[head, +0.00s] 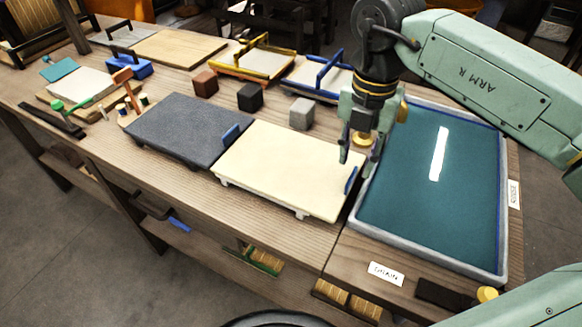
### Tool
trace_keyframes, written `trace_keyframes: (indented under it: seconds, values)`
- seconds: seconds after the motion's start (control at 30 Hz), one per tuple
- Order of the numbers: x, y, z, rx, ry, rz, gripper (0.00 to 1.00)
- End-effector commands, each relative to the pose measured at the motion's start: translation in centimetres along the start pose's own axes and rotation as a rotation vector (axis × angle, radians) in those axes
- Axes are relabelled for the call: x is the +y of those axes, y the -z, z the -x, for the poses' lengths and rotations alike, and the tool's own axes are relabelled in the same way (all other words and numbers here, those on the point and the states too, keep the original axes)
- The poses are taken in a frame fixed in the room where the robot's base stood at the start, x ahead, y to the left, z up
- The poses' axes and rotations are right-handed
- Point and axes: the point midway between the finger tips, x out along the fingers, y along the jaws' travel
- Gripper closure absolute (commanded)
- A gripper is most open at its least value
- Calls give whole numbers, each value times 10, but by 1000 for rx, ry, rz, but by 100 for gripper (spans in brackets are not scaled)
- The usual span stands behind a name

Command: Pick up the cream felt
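The cream felt (285,165) lies flat on a low white-footed stand in the middle of the bench, between a dark grey felt board and the vat. A small blue tab (351,180) stands at its right edge. My gripper (361,157) points down above the felt's right edge, near the tab and the vat's left rim. Its fingers are apart, and I see nothing held between them. Whether a fingertip touches anything cannot be told from this view.
The vat (365,205) of teal liquid stands close on the right. The dark grey board (180,125) adjoins the felt on the left. Brown (205,83), black (249,97) and grey (301,113) blocks stand behind. Framed moulds (255,60) lie farther back.

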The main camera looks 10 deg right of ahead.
Motion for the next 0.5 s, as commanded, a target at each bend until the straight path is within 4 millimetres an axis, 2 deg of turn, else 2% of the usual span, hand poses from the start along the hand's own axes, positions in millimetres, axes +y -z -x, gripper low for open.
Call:
trace_keyframes:
  seconds: [0.3, 0.5]
  values:
    - [2, 0, -45, 2, -2, 2, 70]
    - [2, 0, -48, -1, -2, 1, 70]
